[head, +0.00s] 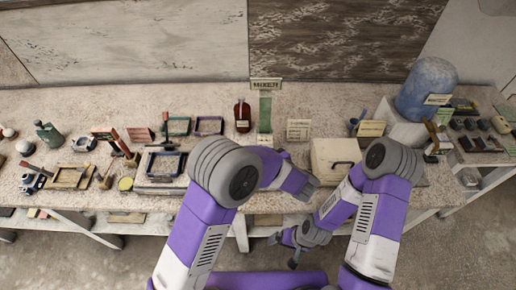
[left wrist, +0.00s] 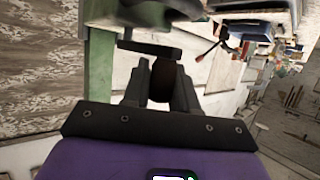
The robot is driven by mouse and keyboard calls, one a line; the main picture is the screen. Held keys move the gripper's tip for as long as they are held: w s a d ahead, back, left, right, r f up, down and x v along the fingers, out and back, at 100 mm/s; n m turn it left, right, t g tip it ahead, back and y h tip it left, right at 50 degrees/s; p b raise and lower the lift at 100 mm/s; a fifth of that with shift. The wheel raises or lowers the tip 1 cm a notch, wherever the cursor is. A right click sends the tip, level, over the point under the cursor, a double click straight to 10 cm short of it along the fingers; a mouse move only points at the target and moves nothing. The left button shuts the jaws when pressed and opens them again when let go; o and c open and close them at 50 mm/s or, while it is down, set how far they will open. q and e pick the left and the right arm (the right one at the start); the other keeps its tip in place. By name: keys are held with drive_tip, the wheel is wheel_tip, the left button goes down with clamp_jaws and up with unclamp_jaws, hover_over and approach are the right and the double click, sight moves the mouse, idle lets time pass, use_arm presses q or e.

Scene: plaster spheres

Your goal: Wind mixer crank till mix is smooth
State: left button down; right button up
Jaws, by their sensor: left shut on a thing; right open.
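The mixer, a green upright body (head: 265,112), stands at the back middle of the bench under a sign (head: 265,84) reading MIXER. In the left wrist view the green body (left wrist: 99,75) is close on the left, with a dark bar (left wrist: 150,48) that looks like the crank arm. My left gripper (left wrist: 160,82) is shut on a dark reddish-brown grip, seemingly the crank handle (left wrist: 161,90). My right gripper (head: 292,245) is open and empty, low in front of the bench edge. The mix is not visible.
A red-brown bottle (head: 242,115) stands left of the mixer. A cream box (head: 335,160) is to its right, near my right elbow. A large blue container (head: 428,88) stands at the back right. Trays (head: 165,163) and small tools crowd the left side.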

use_arm(q)
drive_tip(key=shift+d+n, duration=0.1)
drive_tip(key=shift+n, duration=0.2)
drive_tip(key=c, duration=1.3)
unclamp_jaws()
drive_tip(key=shift+o, duration=0.2)
drive_tip(key=shift+r, duration=0.1)
wheel_tip(320, 180, up, 10)
drive_tip(key=p, duration=0.1)
